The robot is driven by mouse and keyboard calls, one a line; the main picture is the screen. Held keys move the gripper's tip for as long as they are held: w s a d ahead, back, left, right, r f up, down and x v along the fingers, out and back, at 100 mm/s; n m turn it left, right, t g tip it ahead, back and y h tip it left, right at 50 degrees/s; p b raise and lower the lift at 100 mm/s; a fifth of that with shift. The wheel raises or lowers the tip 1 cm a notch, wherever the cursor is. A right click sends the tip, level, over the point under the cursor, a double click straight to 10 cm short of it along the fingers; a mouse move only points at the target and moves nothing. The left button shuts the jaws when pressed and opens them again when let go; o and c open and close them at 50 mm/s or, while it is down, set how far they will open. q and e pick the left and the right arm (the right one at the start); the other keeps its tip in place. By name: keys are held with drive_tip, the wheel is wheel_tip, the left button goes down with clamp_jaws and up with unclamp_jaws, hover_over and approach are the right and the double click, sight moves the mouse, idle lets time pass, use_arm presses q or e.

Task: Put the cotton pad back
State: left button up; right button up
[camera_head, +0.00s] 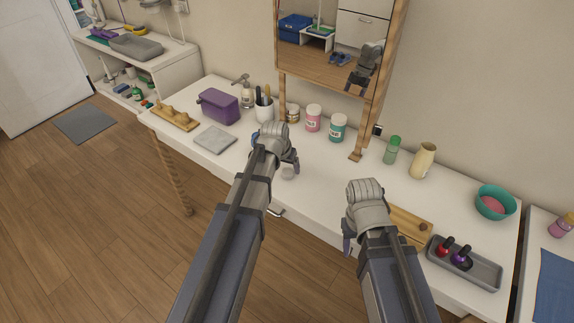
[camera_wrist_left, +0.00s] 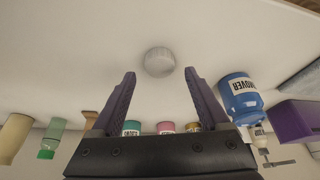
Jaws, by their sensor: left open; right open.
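A small round white pad (camera_wrist_left: 159,61), which looks like the cotton pad, lies on the white table. It also shows in the head view (camera_head: 288,171), just by my left gripper. My left gripper (camera_wrist_left: 160,82) is open and empty, its purple fingers spread on either side of the line to the pad, apart from it. In the head view the left gripper (camera_head: 280,160) hangs above the table's front part. My right gripper (camera_head: 349,240) is near the table's front edge beside a wooden board; its fingers are mostly hidden.
A blue remover bottle (camera_wrist_left: 240,97) stands close to the left gripper. A pink jar (camera_head: 313,118), a teal jar (camera_head: 338,129) and a small brownish jar (camera_head: 293,113) stand along the back by the mirror. A grey tray (camera_head: 465,264) with polish bottles is at right.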

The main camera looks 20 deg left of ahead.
use_arm(q)
drive_tip(key=p+v, duration=0.8)
drive_tip(key=v, duration=0.2)
drive_tip(key=s+d+f+m+g+y, duration=0.1)
drive_tip(key=s+d+g, duration=0.1)
drive_tip(key=s+d, duration=0.5)
drive_tip(key=s+d+f+m+g, duration=0.1)
drive_tip(key=s+d, duration=0.5)
drive_tip(key=s, duration=0.6)
drive_tip(key=shift+d+m+g+y, duration=0.35)
drive_tip(key=shift+m+g+y, duration=0.05)
drive_tip(key=shift+g, duration=0.5)
use_arm(e)
wheel_tip(320, 180, up, 9)
drive_tip(key=shift+f, duration=0.15)
